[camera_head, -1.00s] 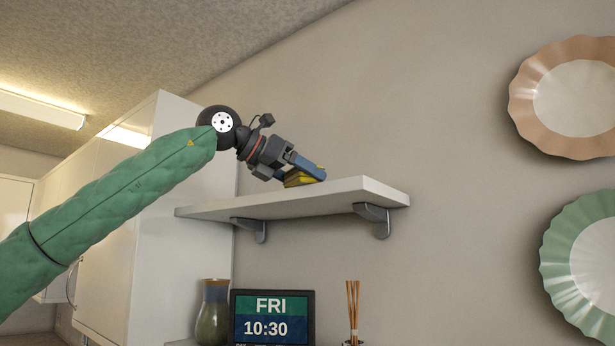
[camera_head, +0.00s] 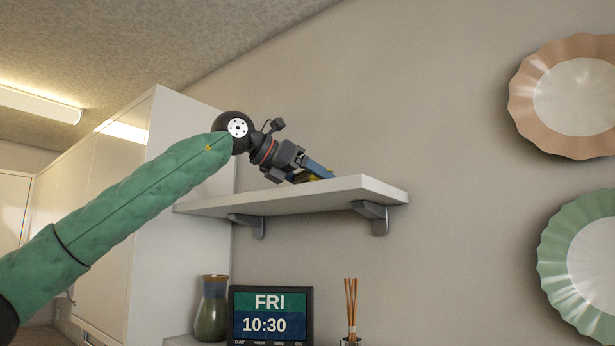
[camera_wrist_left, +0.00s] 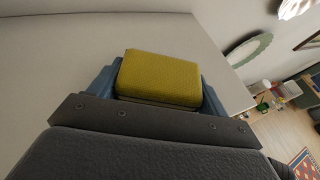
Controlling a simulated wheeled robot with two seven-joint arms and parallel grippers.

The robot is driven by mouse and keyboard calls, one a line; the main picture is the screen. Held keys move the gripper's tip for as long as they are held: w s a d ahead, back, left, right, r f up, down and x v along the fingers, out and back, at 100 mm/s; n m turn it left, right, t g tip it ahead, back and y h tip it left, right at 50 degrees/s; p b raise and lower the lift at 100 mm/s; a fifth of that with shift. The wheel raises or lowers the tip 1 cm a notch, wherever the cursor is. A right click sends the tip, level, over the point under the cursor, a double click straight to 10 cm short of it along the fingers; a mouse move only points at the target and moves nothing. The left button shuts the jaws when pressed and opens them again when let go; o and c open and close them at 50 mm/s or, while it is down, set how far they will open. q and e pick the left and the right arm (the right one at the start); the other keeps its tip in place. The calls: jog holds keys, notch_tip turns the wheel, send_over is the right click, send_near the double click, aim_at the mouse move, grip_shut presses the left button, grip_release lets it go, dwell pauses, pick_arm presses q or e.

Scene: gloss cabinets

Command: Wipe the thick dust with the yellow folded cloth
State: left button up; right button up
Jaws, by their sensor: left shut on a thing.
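The yellow folded cloth (camera_wrist_left: 160,78) is held between the blue fingers of my left gripper (camera_wrist_left: 159,84), which is shut on it. The shelf surface fills much of the wrist view (camera_wrist_left: 60,60). No thick dust can be made out; the shelf top is seen from below in the head view. My right gripper is not in view.
White cabinets (camera_head: 180,150) stand left of the shelf. Below it are a vase (camera_head: 212,310), a clock display (camera_head: 270,316) and a reed holder (camera_head: 351,310). An orange plate (camera_head: 570,95) and a green plate (camera_head: 585,260) hang on the right wall.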

pick_arm(q)
jog(key=shift+w+d+f, duration=0.15)
jog(key=shift+w+d, duration=0.5)
jog(key=shift+w, duration=0.25)
